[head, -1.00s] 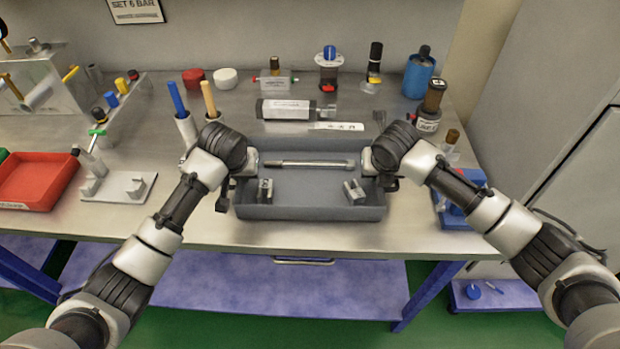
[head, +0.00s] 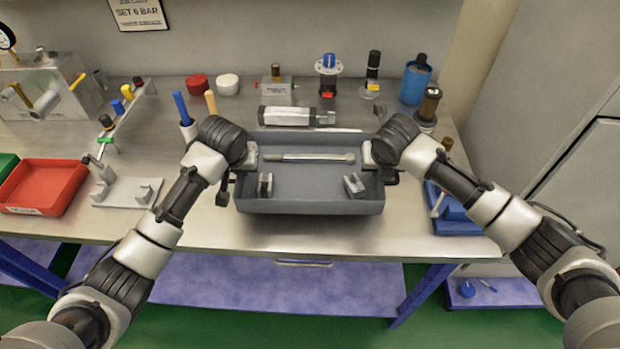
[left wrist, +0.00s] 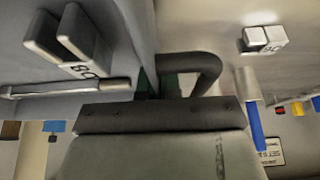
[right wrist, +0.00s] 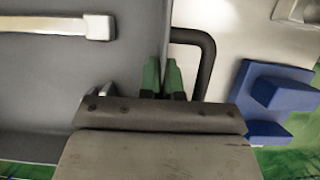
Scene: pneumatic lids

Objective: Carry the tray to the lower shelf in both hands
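The grey tray (head: 310,206) is held level between my two grippers and appears raised slightly over the steel bench. A metal rod (head: 308,157) and two small notched metal blocks (head: 265,185) (head: 354,185) lie in it. My left gripper (head: 246,160) is at the tray's left side; in the left wrist view its green fingertips (left wrist: 158,84) straddle the wall beside a dark loop handle (left wrist: 208,70). My right gripper (head: 370,158) is at the right side, its fingertips (right wrist: 163,78) closed across that wall. The purple lower shelf (head: 270,290) under the bench looks empty.
A red bin (head: 45,188) and a metal stand (head: 127,192) are at left. A blue fixture (head: 455,208) stands close right of the tray. A blue bench leg (head: 422,295) bounds the shelf at right.

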